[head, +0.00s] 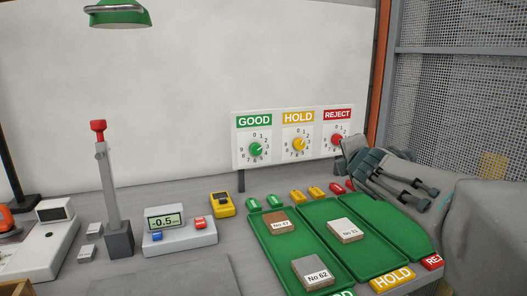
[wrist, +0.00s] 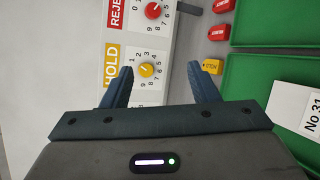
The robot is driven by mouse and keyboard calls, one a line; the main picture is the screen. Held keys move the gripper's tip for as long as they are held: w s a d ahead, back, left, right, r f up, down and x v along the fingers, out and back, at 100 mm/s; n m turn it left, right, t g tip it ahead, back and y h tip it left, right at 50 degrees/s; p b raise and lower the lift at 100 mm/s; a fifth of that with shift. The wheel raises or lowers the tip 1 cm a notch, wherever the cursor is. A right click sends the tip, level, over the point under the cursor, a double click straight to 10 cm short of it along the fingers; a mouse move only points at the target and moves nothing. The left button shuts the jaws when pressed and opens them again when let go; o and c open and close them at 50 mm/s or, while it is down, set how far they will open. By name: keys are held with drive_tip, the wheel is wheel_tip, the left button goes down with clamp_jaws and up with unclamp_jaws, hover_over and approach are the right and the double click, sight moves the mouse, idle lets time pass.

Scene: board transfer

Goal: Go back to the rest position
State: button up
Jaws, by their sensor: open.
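My gripper (head: 418,197) is open and empty in the head view, raised at the right above the REJECT end of the green trays. In the wrist view its two fingers (wrist: 160,85) stand apart with nothing between them. The dial panel (head: 242,165) stands behind the trays, with a green GOOD dial (head: 256,149), a yellow HOLD dial (head: 299,144) and a red REJECT dial (head: 338,140). My arm partly covers the panel's right end. In the wrist view the yellow dial (wrist: 147,70) and red dial (wrist: 152,11) lie beyond the fingers.
A brown block (head: 278,222) and a block No 62 (head: 312,272) lie in the left tray; a block No 31 (head: 345,231) lies in the middle one. Coloured tags (head: 297,196) line the trays' back. A gauge (head: 181,236) and red-topped post (head: 110,190) stand left.

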drive_tip(key=s+a+f+m+g+p, duration=0.2)
drive_tip(key=s+m+g+p, duration=0.2)
drive_tip(key=s+m, duration=0.3)
drive_tip(key=s+a+f+m+g+y+p, duration=0.1)
drive_tip(key=s+a+f+m+g+p, duration=0.2)
drive_tip(key=s+m, duration=0.4)
drive_tip(key=s+a+f+m+g+p, duration=0.2)
drive_tip(key=s+m+g+p, duration=0.3)
drive_tip(key=s, duration=0.9)
drive_tip(key=shift+s+a+f+m+y+p, duration=0.15)
drive_tip(key=shift+s+f+m+y+p, duration=0.15)
drive_tip(key=shift+m+p, duration=0.75)
